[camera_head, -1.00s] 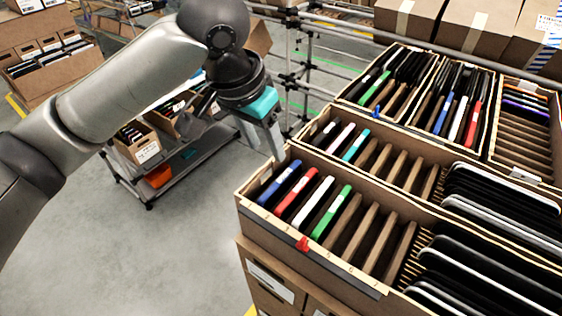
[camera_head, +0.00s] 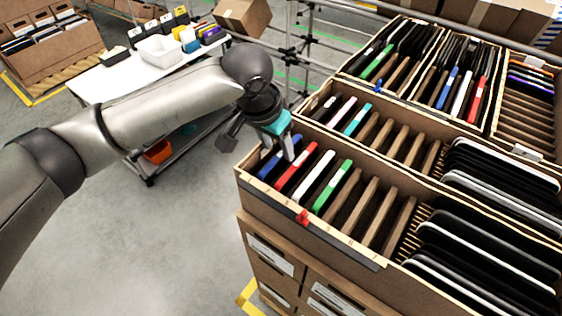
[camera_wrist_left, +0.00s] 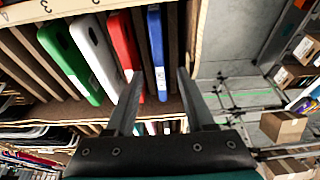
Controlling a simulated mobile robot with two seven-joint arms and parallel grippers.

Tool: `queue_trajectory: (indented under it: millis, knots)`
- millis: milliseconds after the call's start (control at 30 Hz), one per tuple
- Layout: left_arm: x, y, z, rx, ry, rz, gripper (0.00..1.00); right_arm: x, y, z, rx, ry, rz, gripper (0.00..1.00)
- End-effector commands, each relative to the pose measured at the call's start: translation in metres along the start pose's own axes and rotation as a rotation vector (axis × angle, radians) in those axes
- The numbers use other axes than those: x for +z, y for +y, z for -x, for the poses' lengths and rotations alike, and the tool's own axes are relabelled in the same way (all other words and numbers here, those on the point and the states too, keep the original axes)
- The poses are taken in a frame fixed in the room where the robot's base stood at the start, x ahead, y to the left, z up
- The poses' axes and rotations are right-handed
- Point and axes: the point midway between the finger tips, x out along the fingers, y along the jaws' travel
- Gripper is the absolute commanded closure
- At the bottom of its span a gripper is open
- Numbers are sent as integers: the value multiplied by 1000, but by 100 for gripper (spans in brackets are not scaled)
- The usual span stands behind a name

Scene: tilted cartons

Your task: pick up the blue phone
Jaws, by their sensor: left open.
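The blue phone (camera_head: 270,168) stands on edge at the left end of the front carton's row of slots. It also shows in the left wrist view (camera_wrist_left: 156,55). My left gripper (camera_head: 281,148) is open and empty at the top of this phone. In the left wrist view its fingers (camera_wrist_left: 158,78) appear on either side of the blue phone, with the left finger near the red phone (camera_wrist_left: 124,42). I cannot tell whether a finger touches either phone. My right gripper is in neither view.
A white phone (camera_head: 315,180) and a green phone (camera_head: 333,186) stand right of the red one, then bare dividers. Black tablets (camera_head: 480,262) fill the carton's right side. Another blue phone (camera_head: 446,90) stands in a back carton. A white table (camera_head: 125,75) is behind my arm.

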Motion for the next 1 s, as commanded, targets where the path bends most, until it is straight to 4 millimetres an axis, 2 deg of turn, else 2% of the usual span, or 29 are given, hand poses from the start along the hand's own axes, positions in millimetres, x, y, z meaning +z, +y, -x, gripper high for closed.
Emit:
queue_trajectory:
  millis: [100,200,467,900,1000]
  knots:
    - [0,1,-19,1,-2,0,46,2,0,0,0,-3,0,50]
    - [0,0,-27,0,0,0,46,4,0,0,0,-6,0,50]
    - [0,0,-30,0,1,-1,46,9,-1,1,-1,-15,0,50]
    - [0,0,-29,0,1,-1,96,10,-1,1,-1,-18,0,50]
    - [0,0,-29,0,1,-1,100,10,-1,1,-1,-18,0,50]
